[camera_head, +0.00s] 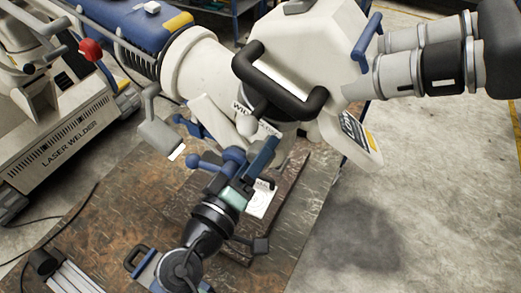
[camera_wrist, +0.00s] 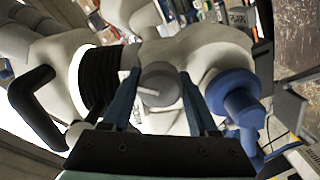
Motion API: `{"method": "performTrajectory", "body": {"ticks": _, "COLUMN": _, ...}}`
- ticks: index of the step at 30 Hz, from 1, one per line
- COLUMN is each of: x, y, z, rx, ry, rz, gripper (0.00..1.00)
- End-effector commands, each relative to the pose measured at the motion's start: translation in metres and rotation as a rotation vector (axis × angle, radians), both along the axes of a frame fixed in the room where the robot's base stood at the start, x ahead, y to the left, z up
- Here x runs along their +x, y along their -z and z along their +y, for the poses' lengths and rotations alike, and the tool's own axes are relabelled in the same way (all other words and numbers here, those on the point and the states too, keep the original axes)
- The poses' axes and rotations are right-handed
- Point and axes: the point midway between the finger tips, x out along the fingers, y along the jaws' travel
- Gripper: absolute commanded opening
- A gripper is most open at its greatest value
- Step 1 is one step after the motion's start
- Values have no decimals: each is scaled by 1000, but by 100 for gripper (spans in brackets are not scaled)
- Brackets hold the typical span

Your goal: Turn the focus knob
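The microscope (camera_head: 300,45) is a large white body with a black handle and twin eyepieces at the right in the head view. Its focus knob seems to be the round grey knob with a white pointer (camera_wrist: 158,88) in the middle of the wrist view. My gripper (camera_wrist: 157,78) has its two blue fingers apart, one on each side of this knob. I cannot tell whether they touch it. In the head view my gripper (camera_head: 250,155) is just below the microscope body, and the knob is not clearly seen there. A blue knob-like part (camera_wrist: 236,100) is right of the fingers.
The black handle (camera_head: 280,80) and the eyepieces (camera_head: 430,65) stick out near my arm. A worn brown tabletop (camera_head: 110,225) lies below. A laser welder (camera_head: 60,135) with a red knob stands at the left. Open concrete floor (camera_head: 430,220) is at the right.

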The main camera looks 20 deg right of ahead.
Motion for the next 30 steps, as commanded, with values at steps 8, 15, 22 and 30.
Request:
{"method": "performTrajectory", "body": {"ticks": 8, "x": 0, "y": 0, "z": 0, "rx": 0, "ry": 0, "rz": 0, "gripper": 4}}
{"method": "performTrajectory", "body": {"ticks": 15, "x": 0, "y": 2, "z": 0, "rx": 20, "ry": -1, "rz": -27, "gripper": 4}}
{"method": "performTrajectory", "body": {"ticks": 22, "x": 0, "y": 6, "z": 0, "rx": 96, "ry": -1, "rz": -127, "gripper": 4}}
{"method": "performTrajectory", "body": {"ticks": 30, "x": 0, "y": 7, "z": 1, "rx": 222, "ry": -2, "rz": -289, "gripper": 4}}
